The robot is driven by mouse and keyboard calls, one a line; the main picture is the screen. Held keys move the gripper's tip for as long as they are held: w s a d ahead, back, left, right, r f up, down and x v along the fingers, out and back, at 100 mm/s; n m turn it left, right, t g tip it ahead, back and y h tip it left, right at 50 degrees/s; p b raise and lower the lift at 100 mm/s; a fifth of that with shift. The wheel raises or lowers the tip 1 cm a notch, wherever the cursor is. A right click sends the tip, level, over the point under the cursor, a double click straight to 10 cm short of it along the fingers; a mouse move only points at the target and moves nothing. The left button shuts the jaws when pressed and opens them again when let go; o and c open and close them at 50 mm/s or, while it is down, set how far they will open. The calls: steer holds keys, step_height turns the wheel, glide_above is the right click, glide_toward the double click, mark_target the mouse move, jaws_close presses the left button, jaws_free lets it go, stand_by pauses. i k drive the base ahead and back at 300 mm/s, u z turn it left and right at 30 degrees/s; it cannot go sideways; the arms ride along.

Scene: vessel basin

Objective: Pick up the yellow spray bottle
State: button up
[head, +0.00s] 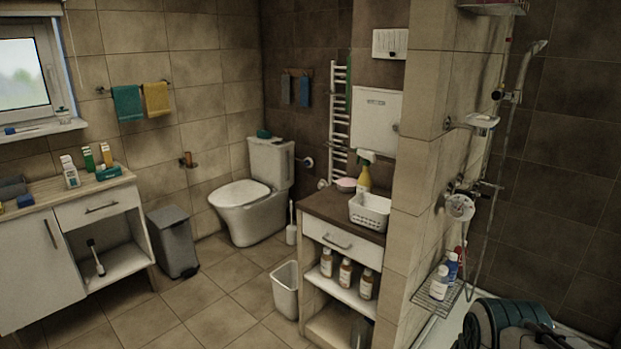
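The yellow spray bottle (364,178) stands upright on the dark top of a small cabinet (322,206), right of the middle in the head view. It has a yellow body and a pale trigger head. A white basket (370,212) stands in front of it and hides its lower part; I cannot tell whether the bottle is in the basket or behind it. A dark, ribbed part of my arm shows at the lower right, far from the bottle. My gripper's fingers cannot be made out there.
A tiled partition wall (415,150) rises directly right of the cabinet, between it and the shower. A pink-topped container (346,185) sits left of the bottle. A white bin (285,290) stands on the floor beside the cabinet. The floor (225,300) left of the bin is clear.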

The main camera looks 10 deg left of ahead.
mark_target(365, 184)
steer(key=u, duration=0.9)
steer(key=i, duration=2.5)
steer(key=z, duration=1)
